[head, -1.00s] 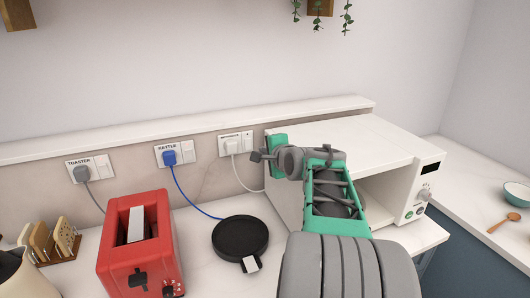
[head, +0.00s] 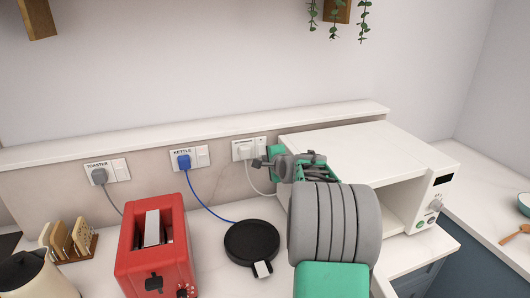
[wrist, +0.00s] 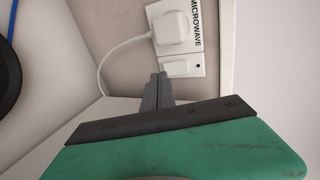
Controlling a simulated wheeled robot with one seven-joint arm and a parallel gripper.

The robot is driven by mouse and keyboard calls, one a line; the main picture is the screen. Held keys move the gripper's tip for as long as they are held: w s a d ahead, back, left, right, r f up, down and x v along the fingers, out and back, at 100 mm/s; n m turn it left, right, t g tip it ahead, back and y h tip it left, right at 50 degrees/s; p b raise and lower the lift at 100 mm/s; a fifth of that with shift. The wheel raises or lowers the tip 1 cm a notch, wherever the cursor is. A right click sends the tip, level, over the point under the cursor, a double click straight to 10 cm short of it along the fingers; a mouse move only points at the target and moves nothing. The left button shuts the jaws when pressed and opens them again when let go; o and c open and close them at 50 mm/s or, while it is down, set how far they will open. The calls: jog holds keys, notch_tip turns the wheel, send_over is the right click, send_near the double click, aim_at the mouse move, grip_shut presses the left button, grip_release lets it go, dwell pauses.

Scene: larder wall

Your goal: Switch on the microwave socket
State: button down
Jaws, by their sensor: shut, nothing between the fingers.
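The microwave socket (head: 241,152) is a white wall plate, the rightmost of three. In the wrist view the plate (wrist: 200,42) reads MICROWAVE and holds a white plug (wrist: 176,30) with a white cable. Beside the plug is its rocker switch (wrist: 178,68); its on or off state cannot be told. My gripper (head: 259,162) is shut and empty, just in front of the socket's right part. In the wrist view its fingertips (wrist: 159,77) are close to the rocker's edge; I cannot tell if they touch. The white microwave (head: 365,143) stands to the right.
The toaster socket (head: 120,168) and kettle socket (head: 203,156), with a blue plug, are further left. A red toaster (head: 128,240), a black kettle base (head: 251,241), a toast rack (head: 83,238) and a kettle (head: 55,284) stand on the counter. A ledge (head: 180,133) runs above the sockets.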

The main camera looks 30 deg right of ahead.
aim_at(262, 150)
jog(key=shift+w+d+p, duration=0.2)
jog(key=shift+w, duration=0.55)
jog(key=shift+w+d+p, duration=0.15)
jog(key=shift+w+d, duration=0.05)
jog(key=shift+w, duration=0.5)
jog(key=shift+f, duration=0.1)
jog(key=shift+w+r+t+b, duration=0.1)
jog(key=shift+r+t+b, duration=0.2)
jog(key=shift+r+b, duration=0.4)
jog(key=shift+r, duration=0.1)
